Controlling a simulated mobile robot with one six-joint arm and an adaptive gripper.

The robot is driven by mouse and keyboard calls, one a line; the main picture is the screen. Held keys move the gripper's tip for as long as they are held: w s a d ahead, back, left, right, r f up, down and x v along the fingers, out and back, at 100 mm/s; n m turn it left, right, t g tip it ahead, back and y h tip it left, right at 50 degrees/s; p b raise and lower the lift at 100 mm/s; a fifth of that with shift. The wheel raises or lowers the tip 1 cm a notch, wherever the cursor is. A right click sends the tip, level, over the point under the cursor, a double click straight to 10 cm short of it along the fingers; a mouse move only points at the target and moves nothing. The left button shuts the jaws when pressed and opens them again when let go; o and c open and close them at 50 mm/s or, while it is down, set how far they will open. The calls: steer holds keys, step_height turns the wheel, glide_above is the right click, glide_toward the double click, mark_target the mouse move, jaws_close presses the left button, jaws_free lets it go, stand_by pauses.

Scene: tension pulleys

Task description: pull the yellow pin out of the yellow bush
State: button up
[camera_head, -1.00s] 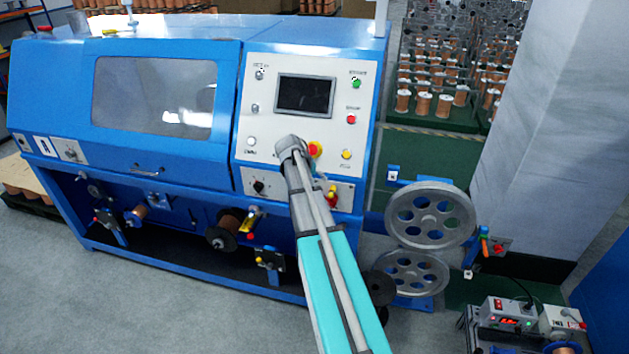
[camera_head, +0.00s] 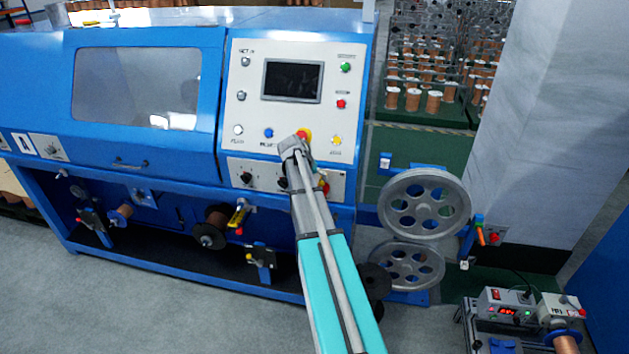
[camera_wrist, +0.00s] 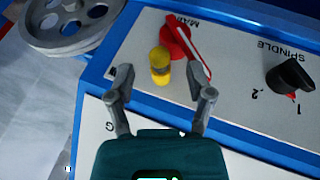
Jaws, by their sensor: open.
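In the wrist view a short yellow cylinder (camera_wrist: 160,65) stands out from the pale panel beside a red switch handle. A darker band crosses it, and I cannot tell where pin ends and bush begins. My gripper (camera_wrist: 160,80) is open and empty, with one finger to each side of the cylinder in the picture and no visible contact. In the head view my arm covers most of the gripper and the cylinder, in front of the machine's lower control panel (camera_head: 262,178).
The red switch handle (camera_wrist: 178,38) touches or nearly touches the cylinder's far side, close to the right finger. A black spindle knob (camera_wrist: 290,75) lies to the right. Grey spoked pulleys (camera_head: 424,204) stand right of the blue machine (camera_head: 150,165). Grey floor is clear in front.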

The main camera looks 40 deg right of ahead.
steer(key=shift+b+x, duration=0.55)
steer(key=shift+x, duration=0.4)
jaws_close()
